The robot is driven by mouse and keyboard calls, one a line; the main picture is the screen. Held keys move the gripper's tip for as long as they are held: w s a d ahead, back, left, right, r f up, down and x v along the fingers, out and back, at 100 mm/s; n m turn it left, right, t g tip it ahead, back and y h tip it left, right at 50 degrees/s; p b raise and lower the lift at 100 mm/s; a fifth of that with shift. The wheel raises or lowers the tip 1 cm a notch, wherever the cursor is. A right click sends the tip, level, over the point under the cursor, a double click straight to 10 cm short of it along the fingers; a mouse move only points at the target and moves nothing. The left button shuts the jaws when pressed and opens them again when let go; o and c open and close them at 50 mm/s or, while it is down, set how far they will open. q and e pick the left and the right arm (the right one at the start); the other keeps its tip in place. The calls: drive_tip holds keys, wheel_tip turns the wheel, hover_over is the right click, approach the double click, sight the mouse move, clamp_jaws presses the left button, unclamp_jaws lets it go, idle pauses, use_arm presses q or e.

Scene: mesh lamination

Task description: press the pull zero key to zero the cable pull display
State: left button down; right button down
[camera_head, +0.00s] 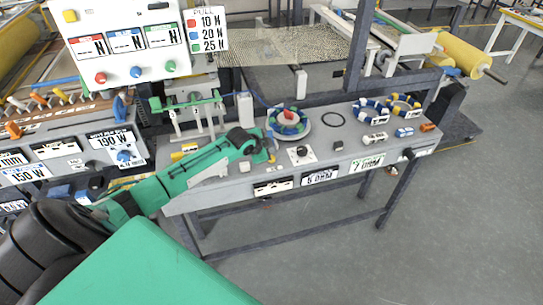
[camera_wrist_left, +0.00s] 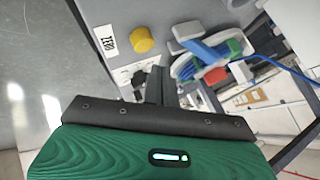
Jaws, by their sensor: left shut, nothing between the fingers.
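In the left wrist view a round yellow key (camera_wrist_left: 141,39) stands on a grey surface beside a white ZERO label (camera_wrist_left: 108,42). My left gripper (camera_wrist_left: 155,84) is shut and empty; its dark fingers are just below the key in that picture, and I cannot tell whether they touch anything. In the head view my left gripper (camera_head: 262,146) reaches low over the grey bench (camera_head: 345,150), and a small yellow spot (camera_head: 271,158) shows at its tip. The display panel (camera_head: 122,45) at upper left has three readouts showing dashes and N. My right gripper is out of view.
A plate with a coloured ring (camera_head: 290,122) stands just behind my left gripper. A white plate with a dark knob (camera_head: 300,154) is to its right. More coloured rings (camera_head: 403,104) and small blocks lie farther right. A green clamp stand (camera_head: 189,103) is behind the forearm.

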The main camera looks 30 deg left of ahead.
use_arm(q)
drive_tip(key=shift+r+p, duration=1.4)
drive_tip(key=shift+r, duration=0.55)
drive_tip(key=shift+f, duration=0.1)
